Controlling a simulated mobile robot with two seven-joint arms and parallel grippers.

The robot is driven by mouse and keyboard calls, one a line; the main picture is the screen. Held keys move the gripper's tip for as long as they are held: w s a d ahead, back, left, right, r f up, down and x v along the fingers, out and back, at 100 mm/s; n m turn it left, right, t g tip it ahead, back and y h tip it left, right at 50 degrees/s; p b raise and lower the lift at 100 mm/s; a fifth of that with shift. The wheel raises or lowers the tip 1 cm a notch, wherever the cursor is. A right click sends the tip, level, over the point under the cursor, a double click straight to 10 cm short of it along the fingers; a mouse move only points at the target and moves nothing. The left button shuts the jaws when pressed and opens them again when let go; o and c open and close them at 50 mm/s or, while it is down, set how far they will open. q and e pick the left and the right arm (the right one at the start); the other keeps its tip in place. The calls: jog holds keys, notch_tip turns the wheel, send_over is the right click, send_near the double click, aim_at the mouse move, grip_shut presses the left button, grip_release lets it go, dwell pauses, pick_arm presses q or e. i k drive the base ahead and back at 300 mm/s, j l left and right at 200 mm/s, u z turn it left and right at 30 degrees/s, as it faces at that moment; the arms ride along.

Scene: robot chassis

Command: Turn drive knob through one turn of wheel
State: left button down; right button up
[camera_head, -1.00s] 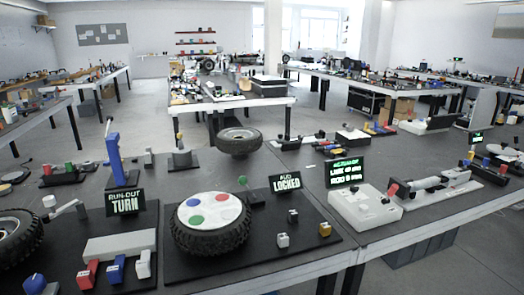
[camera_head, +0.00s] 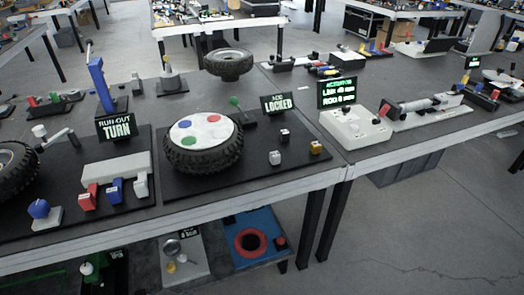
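A blue knob (camera_head: 39,209) sits on a small light base at the front left of the table; it looks like the drive knob, though no label on it is readable. A black tyre wheel (camera_head: 14,168) stands at the left edge, partly cut off by the frame. A small arm with a white round end (camera_head: 39,131) is beside it. A sign (camera_head: 116,127) behind reads "RUN-OUT TURN". Neither of my grippers shows in the head view.
Red, blue and white blocks (camera_head: 115,190) stand right of the knob before a grey bar (camera_head: 116,168). A flat-lying tyre with a white disc (camera_head: 203,137) is farther right, near a "LOCKED" sign (camera_head: 277,103). A lower shelf holds a blue tray (camera_head: 227,226). Open floor (camera_head: 440,220) lies right.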

aim_at(38, 209)
jog(key=u, duration=1.7)
